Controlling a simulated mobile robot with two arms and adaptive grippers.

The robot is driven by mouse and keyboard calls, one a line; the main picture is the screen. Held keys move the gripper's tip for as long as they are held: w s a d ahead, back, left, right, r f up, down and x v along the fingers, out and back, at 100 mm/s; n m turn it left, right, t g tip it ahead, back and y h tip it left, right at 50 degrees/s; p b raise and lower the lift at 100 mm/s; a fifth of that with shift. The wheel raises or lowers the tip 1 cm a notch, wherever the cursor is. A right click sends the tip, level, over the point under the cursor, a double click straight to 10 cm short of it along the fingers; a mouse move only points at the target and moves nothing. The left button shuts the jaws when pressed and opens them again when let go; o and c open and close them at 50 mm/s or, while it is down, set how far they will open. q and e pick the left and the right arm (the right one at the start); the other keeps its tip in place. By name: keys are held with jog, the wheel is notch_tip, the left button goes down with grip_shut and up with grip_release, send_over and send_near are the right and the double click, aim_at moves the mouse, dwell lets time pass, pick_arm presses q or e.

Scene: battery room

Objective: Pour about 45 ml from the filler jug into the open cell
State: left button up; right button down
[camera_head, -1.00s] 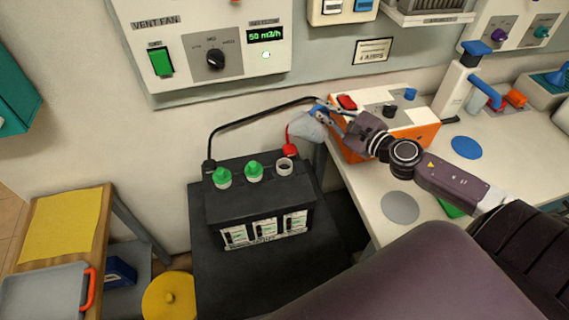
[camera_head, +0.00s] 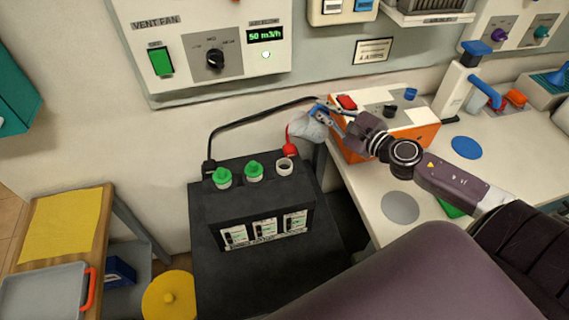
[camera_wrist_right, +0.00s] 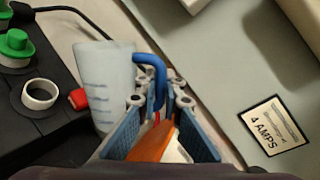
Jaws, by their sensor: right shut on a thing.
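The filler jug (camera_head: 307,128) is pale and translucent with a blue handle; in the wrist view the jug (camera_wrist_right: 106,85) shows blue level marks. My right gripper (camera_head: 331,113) is shut on its handle, and the gripper's fingers (camera_wrist_right: 158,108) lie either side of the handle. The jug hangs tilted above and behind the open cell (camera_head: 285,167), at the right end of the black battery (camera_head: 255,207). The cell's white ring (camera_wrist_right: 40,94) is clear of the jug in the wrist view. No stream of liquid is visible. My left gripper is not in view.
Two green caps (camera_head: 254,170) close the other cells. A red clamp (camera_head: 289,149) sits close behind the open cell, below the jug. A black cable (camera_head: 255,117) arches behind the battery. The orange and white charger (camera_head: 372,148) stands on the bench to the right.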

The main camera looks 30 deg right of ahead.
jog(key=shift+r, duration=0.1)
jog(key=shift+d+r+m, duration=0.25)
jog(key=shift+r+m, duration=0.1)
jog(key=shift+m, duration=0.15)
jog(key=shift+d+f+m+y+b, duration=0.3)
jog(key=shift+d+m+b, duration=0.3)
jog(key=shift+b, duration=0.6)
jog(key=shift+w+d+r+m+t+y+b, duration=0.15)
jog(key=shift+d+r+m+t, duration=0.1)
jog(key=shift+d+r+m, duration=0.55)
jog(key=shift+s+d+r+m+t+y+b, duration=0.2)
jog(key=shift+d+m, duration=0.35)
jog(key=shift+m, duration=0.6)
jog(key=shift+w+d+r+m+t+y+b, duration=0.1)
jog(key=shift+w+d+r+m+t, duration=0.15)
jog(key=shift+d+r+m, duration=0.55)
jog(key=shift+s+a+f, duration=0.1)
jog(key=shift+a+f, duration=0.05)
jog(key=shift+a, duration=0.05)
notch_tip(320, 180, up, 5)
jog(key=p, duration=0.4)
jog(key=shift+f, duration=0.1)
